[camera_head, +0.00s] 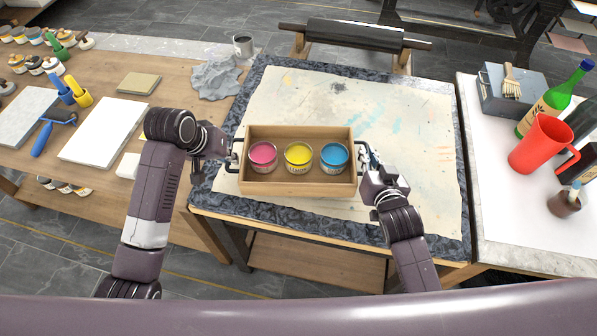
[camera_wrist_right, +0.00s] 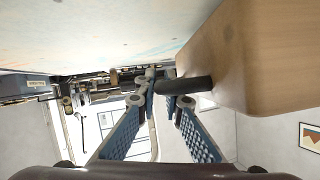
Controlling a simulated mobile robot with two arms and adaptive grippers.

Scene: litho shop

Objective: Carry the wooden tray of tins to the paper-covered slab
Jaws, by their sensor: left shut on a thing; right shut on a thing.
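The wooden tray (camera_head: 298,188) is over the front part of the paper-covered slab (camera_head: 410,115). It looks about level; I cannot tell whether its base touches the paper. In it stand a pink tin (camera_head: 262,156), a yellow tin (camera_head: 298,157) and a blue tin (camera_head: 334,158) in a row. My left gripper (camera_head: 232,153) is shut on the tray's left handle. My right gripper (camera_head: 366,157) is shut on the right handle. The right wrist view shows the dark handle (camera_wrist_right: 188,86) between the right fingers (camera_wrist_right: 165,92), beside the tray's wooden wall (camera_wrist_right: 250,55).
A wooden table (camera_head: 180,75) at left holds a grey cloth (camera_head: 217,80), a white block (camera_head: 104,131), ink jars and rollers. A dark roller (camera_head: 355,34) lies behind the slab. At right, a white surface (camera_head: 492,180) holds a red jug (camera_head: 541,145) and green bottle (camera_head: 556,98).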

